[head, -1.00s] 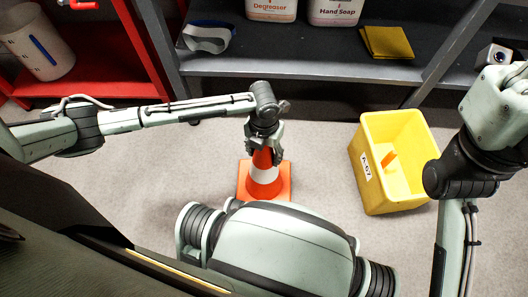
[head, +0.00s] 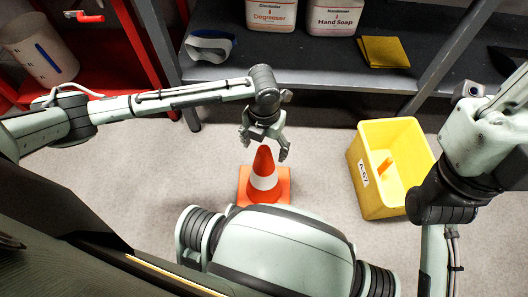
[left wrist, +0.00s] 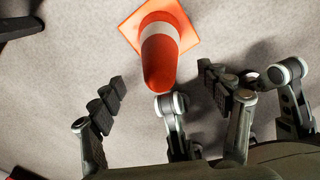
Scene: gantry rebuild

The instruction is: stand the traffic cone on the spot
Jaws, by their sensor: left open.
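The orange traffic cone (head: 264,180) with a white band stands upright on the grey floor, on its square orange base, in front of my body. It also shows in the left wrist view (left wrist: 160,50), its tip toward my fingers. My left gripper (head: 264,145) is open just above the cone's tip. In the left wrist view its fingers (left wrist: 161,80) are spread to either side of the tip, apart from it. I see no marked spot on the floor; whether one lies under the cone's base is hidden. My right arm is at the right, its gripper out of view.
A yellow bin (head: 410,150) stands on the floor right of the cone with an orange thing inside. A grey shelf (head: 300,65) behind holds bottles, a yellow cloth (head: 384,52) and a white-blue item. A red shelf (head: 95,75) is at left. Floor around the cone is clear.

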